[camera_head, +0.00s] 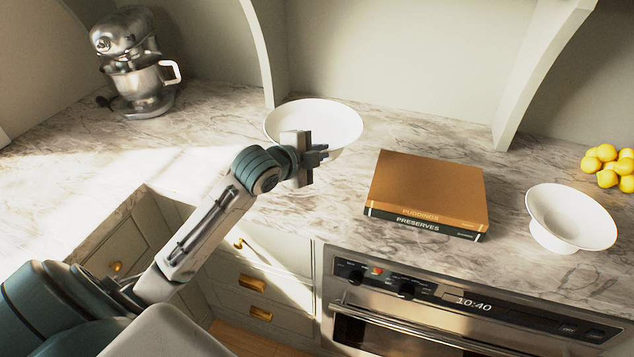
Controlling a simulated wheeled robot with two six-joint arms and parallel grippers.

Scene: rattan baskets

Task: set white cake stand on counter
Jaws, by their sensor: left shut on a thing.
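The white cake stand (314,115), a wide shallow white dish, is over the marble counter (225,140) left of the middle. My left gripper (318,154) is at its near side and shut on it. The gripper hides part of the dish's near side and most of what is below it. I cannot tell whether its base touches the counter. My right gripper is not in view.
Brown and green books (428,188) lie stacked right of the cake stand. A white bowl (571,217) and yellow fruit (612,167) are at the right. A stand mixer (135,65) stands at the back left. An oven (460,310) is below the counter's front edge.

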